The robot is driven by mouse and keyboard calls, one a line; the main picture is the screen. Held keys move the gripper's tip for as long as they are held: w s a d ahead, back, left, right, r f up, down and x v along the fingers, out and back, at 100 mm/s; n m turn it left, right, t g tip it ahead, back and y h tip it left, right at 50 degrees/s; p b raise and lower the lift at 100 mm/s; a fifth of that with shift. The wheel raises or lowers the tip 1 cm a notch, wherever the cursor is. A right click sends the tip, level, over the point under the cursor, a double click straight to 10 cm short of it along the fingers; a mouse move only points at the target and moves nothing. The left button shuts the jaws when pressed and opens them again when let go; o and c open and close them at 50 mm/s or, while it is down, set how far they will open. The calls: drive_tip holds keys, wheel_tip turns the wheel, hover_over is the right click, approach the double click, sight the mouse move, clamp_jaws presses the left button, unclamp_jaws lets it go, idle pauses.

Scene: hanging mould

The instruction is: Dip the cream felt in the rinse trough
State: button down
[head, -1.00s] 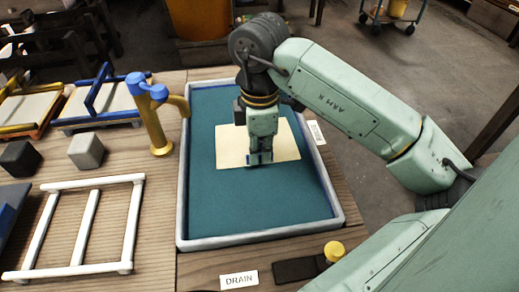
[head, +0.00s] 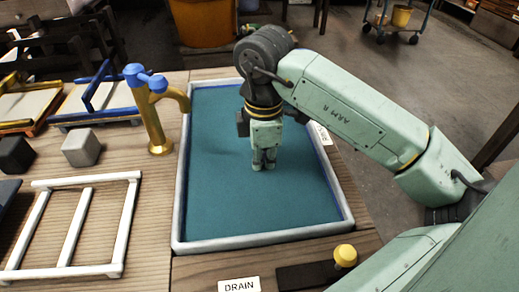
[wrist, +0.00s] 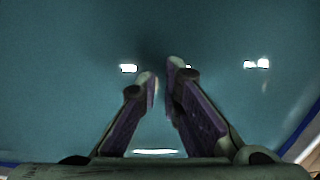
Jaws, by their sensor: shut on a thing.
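The rinse trough (head: 190,215) is a pale-rimmed rectangular basin full of dark teal liquid in the middle of the head view. My gripper (head: 264,165) points straight down into it, with its fingertips at the liquid's surface. In the wrist view my gripper's two fingers (wrist: 161,82) come close together at their tips against the teal liquid. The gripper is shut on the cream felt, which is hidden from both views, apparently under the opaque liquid. Bright reflections show on the surface around the fingers.
A gold tap (head: 157,120) with blue handles stands left of the trough. A white rack (head: 125,215), a grey cube (head: 82,148) and a black cube (head: 17,155) are further left. A DRAIN label (head: 239,285) and a yellow knob (head: 345,255) sit at the front.

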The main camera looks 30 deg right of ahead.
drive_tip(key=shift+w, duration=0.1)
drive_tip(key=shift+w+d+b, duration=0.15)
drive_tip(key=shift+w+d, duration=0.2)
drive_tip(key=shift+w, duration=0.3)
drive_tip(key=shift+w+d+b, duration=0.15)
drive_tip(key=shift+w+d, duration=0.15)
drive_tip(key=shift+w, duration=0.3)
drive_tip(key=shift+s+a+b, duration=0.2)
drive_tip(key=shift+s+a, duration=0.15)
drive_tip(key=shift+s, duration=0.35)
drive_tip(key=shift+s+a+b, duration=0.2)
drive_tip(key=shift+s+a, duration=0.1)
drive_tip(key=shift+s, duration=0.35)
drive_tip(key=shift+w+d, duration=0.35)
drive_tip(key=shift+w, duration=0.35)
drive_tip(key=shift+w+d, duration=0.3)
drive_tip(key=shift+w, duration=0.35)
drive_tip(key=shift+s+b, duration=0.15)
drive_tip(key=shift+b, duration=0.15)
